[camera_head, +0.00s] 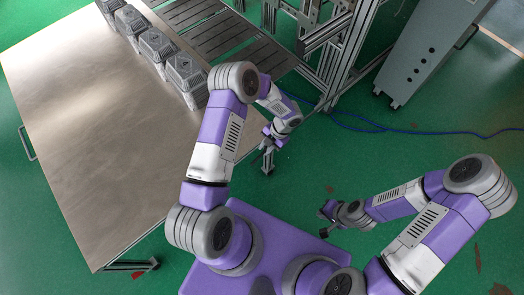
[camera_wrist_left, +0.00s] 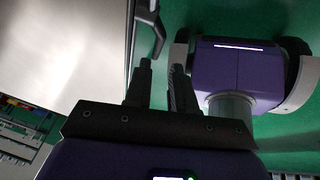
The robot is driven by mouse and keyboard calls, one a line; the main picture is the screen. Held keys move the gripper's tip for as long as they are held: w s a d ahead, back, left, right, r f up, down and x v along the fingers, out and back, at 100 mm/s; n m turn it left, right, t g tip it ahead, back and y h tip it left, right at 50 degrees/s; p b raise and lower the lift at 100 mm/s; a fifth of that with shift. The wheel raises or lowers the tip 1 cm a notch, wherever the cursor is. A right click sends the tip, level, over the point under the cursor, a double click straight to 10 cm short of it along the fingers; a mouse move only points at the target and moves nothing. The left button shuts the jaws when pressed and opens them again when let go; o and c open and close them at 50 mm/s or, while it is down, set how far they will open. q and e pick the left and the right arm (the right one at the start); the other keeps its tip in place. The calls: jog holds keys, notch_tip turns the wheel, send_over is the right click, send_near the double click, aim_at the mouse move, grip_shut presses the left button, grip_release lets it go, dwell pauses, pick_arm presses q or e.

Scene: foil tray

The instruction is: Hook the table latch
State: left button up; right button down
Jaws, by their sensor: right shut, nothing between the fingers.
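The metal table (camera_head: 100,130) fills the left of the head view; its top and edge also show in the wrist view (camera_wrist_left: 65,40). A dark bent lever (camera_wrist_left: 152,28), which looks like the latch, sticks out from the table edge in the wrist view. In the head view I cannot make it out. My left gripper (camera_head: 267,168) hangs beside the table's right edge. In the wrist view its two dark fingers (camera_wrist_left: 162,66) are apart with nothing between them, just below the lever's end. My right gripper (camera_head: 326,222) is shut and empty, away from the table.
Several grey foil trays (camera_head: 158,48) stand in a row at the table's far edge. A slatted conveyor and metal frame (camera_head: 335,50) are behind, with a grey cabinet (camera_head: 430,50) at the back right. A blue cable (camera_head: 420,131) lies on the open green floor.

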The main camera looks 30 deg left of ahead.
aim_at(258, 158)
pick_arm(q)
jog(key=shift+s+a+f, duration=0.1)
jog(key=shift+a+f, duration=0.05)
jog(key=shift+a, duration=0.1)
jog(key=b+x, duration=0.2)
jog(key=x, duration=0.5)
jog(key=shift+s+b, duration=0.1)
jog(key=shift+b, duration=0.2)
grip_shut()
